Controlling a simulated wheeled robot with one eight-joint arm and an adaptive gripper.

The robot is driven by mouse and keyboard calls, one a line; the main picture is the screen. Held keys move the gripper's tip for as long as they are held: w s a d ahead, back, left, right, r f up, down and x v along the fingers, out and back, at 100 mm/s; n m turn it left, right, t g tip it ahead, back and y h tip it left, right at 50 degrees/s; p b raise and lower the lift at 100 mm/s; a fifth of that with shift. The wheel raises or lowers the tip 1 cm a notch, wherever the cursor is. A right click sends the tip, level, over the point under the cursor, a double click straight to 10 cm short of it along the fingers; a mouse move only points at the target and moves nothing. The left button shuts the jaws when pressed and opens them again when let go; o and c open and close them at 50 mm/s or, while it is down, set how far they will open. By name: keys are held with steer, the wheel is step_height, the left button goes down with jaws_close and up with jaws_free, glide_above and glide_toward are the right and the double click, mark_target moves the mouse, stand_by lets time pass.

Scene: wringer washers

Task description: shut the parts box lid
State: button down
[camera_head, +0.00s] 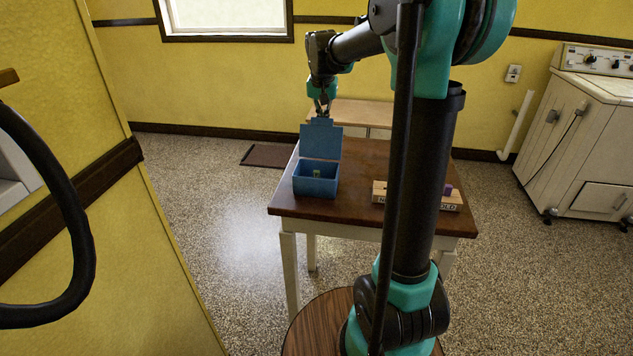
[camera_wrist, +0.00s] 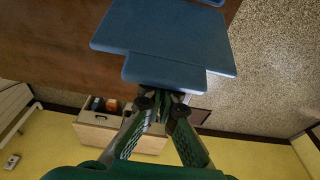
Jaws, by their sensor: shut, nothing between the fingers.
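The blue parts box (camera_head: 315,187) stands on the left part of the brown table. Its lid (camera_head: 321,142) is open and stands roughly upright at the back of the box. A small greenish-yellow thing (camera_head: 316,173) shows inside the box. My gripper (camera_head: 322,113) is shut and empty, just behind the lid's upper edge. In the wrist view the lid (camera_wrist: 168,35) fills the upper middle, with its tab close to the tips of my gripper (camera_wrist: 160,97). I cannot tell whether the fingertips touch the tab.
A wooden block with lettering (camera_head: 380,192) and a purple piece (camera_head: 448,189) lie on the table's (camera_head: 355,210) right part, partly behind my arm. A low bench (camera_head: 365,114) stands behind the table. A white washer (camera_head: 580,140) is at the right.

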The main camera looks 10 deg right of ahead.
steer(key=shift+s+a+r, duration=0.2)
steer(key=shift+s, duration=0.35)
steer(key=shift+s+a+r, duration=0.1)
steer(key=shift+s+a, duration=0.1)
steer(key=shift+s, duration=0.5)
steer(key=shift+s+a+r, duration=0.15)
steer(key=shift+s+a, duration=0.1)
steer(key=shift+s, duration=0.5)
steer(key=shift+s+a+r, duration=0.1)
steer(key=shift+s+a, duration=0.1)
steer(key=shift+s, duration=0.6)
steer(key=shift+s+a+f, duration=0.25)
steer(key=shift+s+a, duration=0.05)
steer(key=shift+s, duration=0.45)
steer(key=shift+s+a+f, duration=0.2)
steer(key=shift+s+a, duration=0.05)
steer(key=shift+s, duration=0.45)
steer(key=shift+r, duration=0.1)
steer(key=w+d+r+v, duration=0.1)
steer(key=w+v, duration=0.2)
steer(key=v, duration=1.2)
glide_above(318, 135)
steer(key=s+a, duration=0.1)
steer(key=s, duration=0.5)
steer(key=shift+s+a, duration=0.1)
steer(key=shift+s, duration=0.1)
